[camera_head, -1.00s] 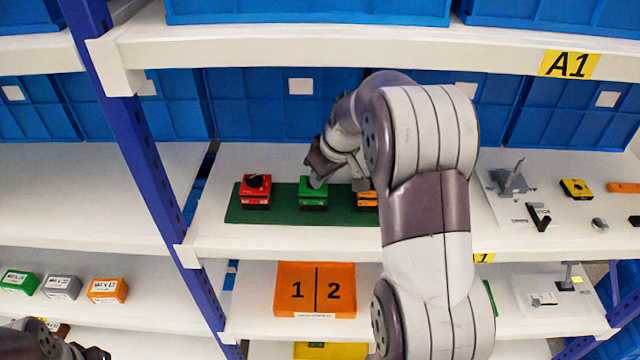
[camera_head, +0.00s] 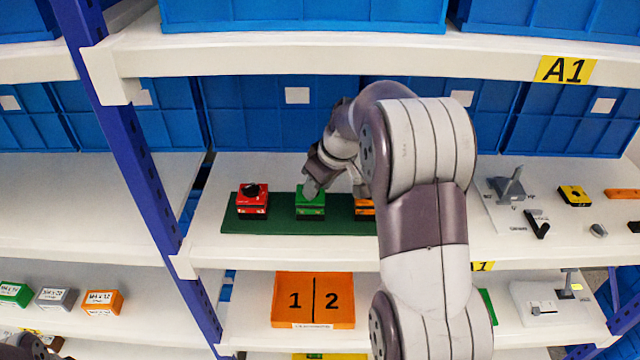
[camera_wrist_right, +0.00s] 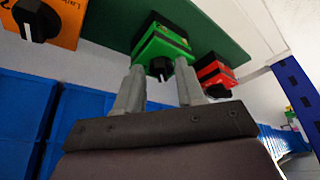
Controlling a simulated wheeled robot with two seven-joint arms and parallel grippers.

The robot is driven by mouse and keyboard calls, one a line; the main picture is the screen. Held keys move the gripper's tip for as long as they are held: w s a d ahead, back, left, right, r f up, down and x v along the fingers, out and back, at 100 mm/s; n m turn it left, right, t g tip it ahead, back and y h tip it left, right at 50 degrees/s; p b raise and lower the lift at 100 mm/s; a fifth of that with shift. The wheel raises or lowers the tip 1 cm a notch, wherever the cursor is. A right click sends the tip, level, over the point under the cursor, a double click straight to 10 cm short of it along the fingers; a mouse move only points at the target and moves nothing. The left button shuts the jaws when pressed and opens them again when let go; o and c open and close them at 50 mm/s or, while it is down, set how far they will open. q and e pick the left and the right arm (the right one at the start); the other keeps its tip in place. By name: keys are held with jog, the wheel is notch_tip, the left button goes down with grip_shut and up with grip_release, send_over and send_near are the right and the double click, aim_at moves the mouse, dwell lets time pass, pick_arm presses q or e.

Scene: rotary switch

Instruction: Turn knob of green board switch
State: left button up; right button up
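The green board switch (camera_head: 310,198) stands on a dark green board (camera_head: 272,226) on the middle shelf, between a red and an orange switch. In the right wrist view the green switch (camera_wrist_right: 165,45) shows its black knob (camera_wrist_right: 160,68). My right gripper (camera_head: 311,190) is at the green switch and partly covers it in the head view. In the wrist view its two fingers (camera_wrist_right: 158,88) are spread, with the knob showing in the gap between them. I cannot tell whether they touch it. Only a piece of my left arm shows at the lower left.
The red switch (camera_head: 252,199) is close on the left and the orange switch (camera_head: 364,208) close on the right, partly behind my right arm. Blue bins (camera_head: 255,115) line the back. A white shelf (camera_head: 440,40) runs overhead. An orange tray (camera_head: 314,324) sits below.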

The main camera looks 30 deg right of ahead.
jog(key=v, duration=0.3)
jog(key=s+d+b, duration=0.3)
jog(key=s+b, duration=0.1)
jog(key=s, duration=0.7)
jog(key=shift+s, duration=0.35)
